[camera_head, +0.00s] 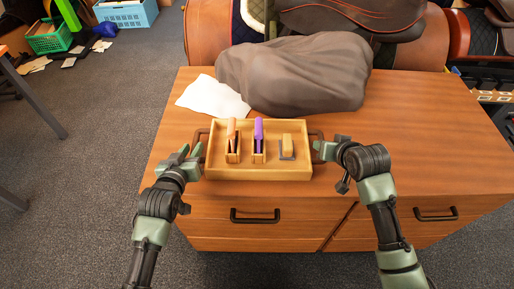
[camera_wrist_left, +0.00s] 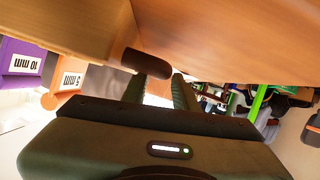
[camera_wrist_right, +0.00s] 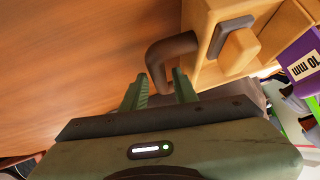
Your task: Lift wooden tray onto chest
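The wooden tray (camera_head: 258,172) is at the front edge of the wooden chest's top (camera_head: 420,120); I cannot tell whether it rests there or hangs slightly above. It looks level and has dark handles at both ends. It holds an orange-handled tool (camera_head: 231,130), a purple-handled tool (camera_head: 258,132) and a small wood block with a grey piece (camera_head: 287,147). My left gripper (camera_head: 192,152) is at the left handle (camera_wrist_left: 146,62); its grip is unclear.
A grey-brown covered bundle (camera_head: 295,75) lies behind the tray, with a white cloth (camera_head: 212,98) beside it. Saddles (camera_head: 355,15) stand at the back. The chest top right of the tray is clear. Drawers with dark pulls (camera_head: 255,216) face me.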

